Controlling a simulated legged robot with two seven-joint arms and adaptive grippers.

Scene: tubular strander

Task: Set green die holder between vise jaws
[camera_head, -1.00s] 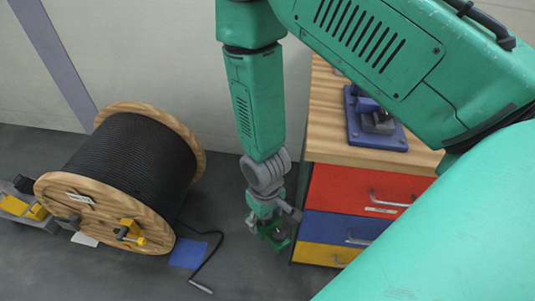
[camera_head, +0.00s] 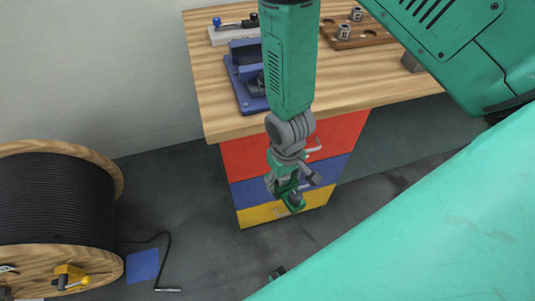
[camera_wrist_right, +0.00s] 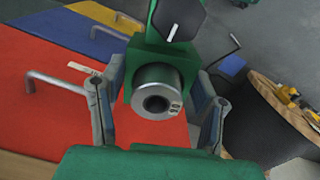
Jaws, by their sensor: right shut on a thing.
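My right gripper (camera_head: 290,190) hangs in front of the workbench drawers, below the bench top. It is shut on the green die holder (camera_head: 295,203). In the right wrist view the holder (camera_wrist_right: 150,52) is a green block with a steel ring-shaped die (camera_wrist_right: 157,92) facing the camera, between the two grey fingers (camera_wrist_right: 160,105). The blue vise (camera_head: 241,88) stands on the bench top at its near left part. My right forearm hides part of it, and its jaw gap is not clear.
The wooden bench top (camera_head: 215,105) overhangs red, blue and yellow drawers with protruding handles (camera_head: 314,145). A wooden board (camera_head: 365,40) with metal parts lies right of my forearm.

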